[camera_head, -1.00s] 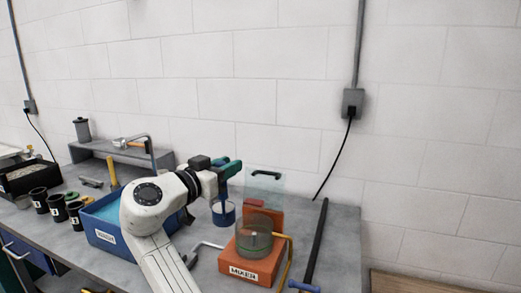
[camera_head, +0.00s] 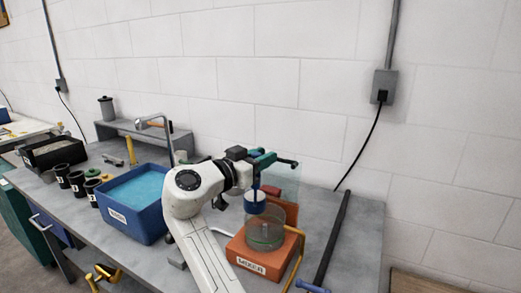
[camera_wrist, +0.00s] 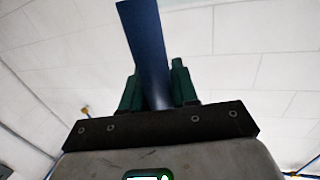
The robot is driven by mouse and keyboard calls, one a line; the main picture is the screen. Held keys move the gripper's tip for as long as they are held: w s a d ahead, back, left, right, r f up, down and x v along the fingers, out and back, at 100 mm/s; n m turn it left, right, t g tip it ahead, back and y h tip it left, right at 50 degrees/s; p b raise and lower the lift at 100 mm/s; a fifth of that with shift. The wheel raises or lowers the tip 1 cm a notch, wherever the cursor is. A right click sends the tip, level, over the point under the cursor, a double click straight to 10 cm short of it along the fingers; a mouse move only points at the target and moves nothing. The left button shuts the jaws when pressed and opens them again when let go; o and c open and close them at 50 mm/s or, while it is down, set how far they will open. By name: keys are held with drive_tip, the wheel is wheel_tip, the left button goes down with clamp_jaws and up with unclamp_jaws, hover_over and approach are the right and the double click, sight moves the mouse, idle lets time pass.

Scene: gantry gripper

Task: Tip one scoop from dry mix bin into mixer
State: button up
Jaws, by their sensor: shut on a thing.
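The orange mixer (camera_head: 250,256), labelled MIXER, stands on the bench with a clear drum (camera_head: 264,236) on top. A clear upright panel (camera_head: 284,183) rises behind it. My gripper (camera_head: 262,160) is shut on the blue handle of a scoop. The scoop's blue and white cup (camera_head: 255,206) hangs below, just above or behind the drum's rim; I cannot tell which. The cup looks upright and its contents are hidden. The handle (camera_wrist: 148,50) sits between the green fingers in the wrist view. A black bin (camera_head: 55,154) with grainy grey content is at the far left.
A blue bin (camera_head: 137,221) with light blue content stands left of my arm. Several black cups (camera_head: 77,184) stand beside it. A grey shelf (camera_head: 120,130) is at the back. A black bar (camera_head: 332,240) and a yellow rod (camera_head: 297,262) lie right of the mixer.

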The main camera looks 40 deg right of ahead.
drive_tip(key=s+d+m+y, duration=0.1)
drive_tip(key=s+d+f+m+y+p, duration=0.1)
drive_tip(key=s+d+m+y+p, duration=0.1)
drive_tip(key=d, duration=0.1)
drive_tip(key=shift+s+f, duration=0.15)
drive_tip(key=shift+f, duration=0.1)
idle(0.5)
drive_tip(key=shift+s+d+f+m+t+y+b, duration=0.5)
drive_tip(key=shift+s+d+f+m+y+b, duration=0.2)
drive_tip(key=shift+s+d+f+y+b, duration=0.3)
drive_tip(key=shift+a+r, duration=0.1)
drive_tip(key=shift+r, duration=0.05)
drive_tip(key=shift+s+d+f+m+t+y+b, duration=0.25)
drive_tip(key=shift+s+d+f+m+y+b, duration=0.1)
drive_tip(key=shift+d+f+y+b, duration=0.3)
drive_tip(key=shift+s+d+f+m+t+y+b, duration=0.25)
drive_tip(key=shift+s+d+f+y+b, duration=0.15)
drive_tip(key=shift+f, duration=0.35)
drive_tip(key=shift+a, duration=0.1)
